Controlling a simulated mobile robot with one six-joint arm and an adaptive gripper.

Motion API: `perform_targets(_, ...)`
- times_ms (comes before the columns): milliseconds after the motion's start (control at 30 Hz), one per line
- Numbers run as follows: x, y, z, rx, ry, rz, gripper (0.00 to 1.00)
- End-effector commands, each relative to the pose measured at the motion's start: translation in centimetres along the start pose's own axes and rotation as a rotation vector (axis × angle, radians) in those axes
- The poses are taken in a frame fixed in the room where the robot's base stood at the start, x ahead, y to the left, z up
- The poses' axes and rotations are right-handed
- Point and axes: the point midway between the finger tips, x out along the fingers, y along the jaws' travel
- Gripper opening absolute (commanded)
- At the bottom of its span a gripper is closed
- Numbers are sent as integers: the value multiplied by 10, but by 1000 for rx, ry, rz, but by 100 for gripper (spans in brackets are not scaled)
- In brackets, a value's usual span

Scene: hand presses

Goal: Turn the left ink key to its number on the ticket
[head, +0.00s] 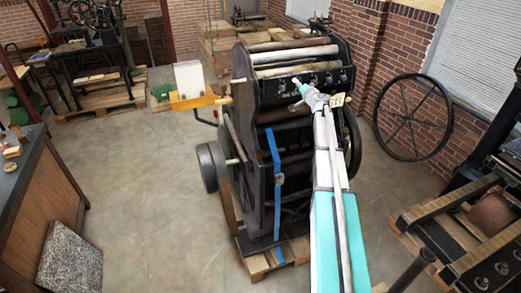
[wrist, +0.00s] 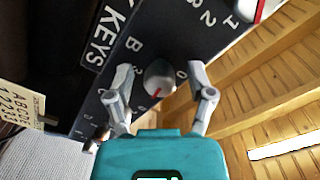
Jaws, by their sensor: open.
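An ink key, a round grey knob (wrist: 160,78) with a red mark, shows in the wrist view on a black plate with white lettering. Its red mark points to the lower left of the picture. A letter like B and small digits stand around it. My gripper (wrist: 162,72) is open, with one finger on each side of the knob; contact is unclear. In the head view my gripper (head: 300,86) is at the left part of the row of keys (head: 328,78). The ticket (wrist: 20,108) is pale, with letters above digits too small to read surely; it also shows in the head view (head: 338,100).
The black press (head: 250,125) stands on a wooden pallet (head: 257,264). A spoked wheel (head: 413,117) leans at the brick wall. A counter (head: 40,185) stands at left and another press (head: 490,215) at right.

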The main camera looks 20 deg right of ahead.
Motion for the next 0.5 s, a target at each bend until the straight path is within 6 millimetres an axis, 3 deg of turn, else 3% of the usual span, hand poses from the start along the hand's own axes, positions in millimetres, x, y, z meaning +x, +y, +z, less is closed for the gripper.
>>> perform_targets(500,0,0,0,-319,11,-1,69)
